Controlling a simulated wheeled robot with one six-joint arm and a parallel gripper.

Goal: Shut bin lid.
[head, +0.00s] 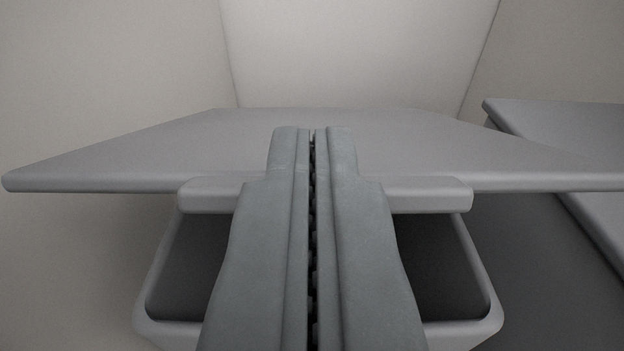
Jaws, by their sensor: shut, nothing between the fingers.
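The bin (148,327) is below and ahead of me, a light grey box with rounded corners and a dark, open mouth. A light grey bar (425,196) crosses its far side; it looks like the bin lid, seen nearly edge-on and standing open, though its tilt is hard to tell. My gripper (312,135) is shut and empty, in the middle of the view. It hides the middle of the bin and of the bar. I cannot tell whether its fingers touch the bar.
A wide grey tabletop (180,150) spans the view just beyond the bin, its front edge close behind the bar. Another grey surface (570,130) stands at the right, with a gap between. Plain pale walls (360,50) close the back.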

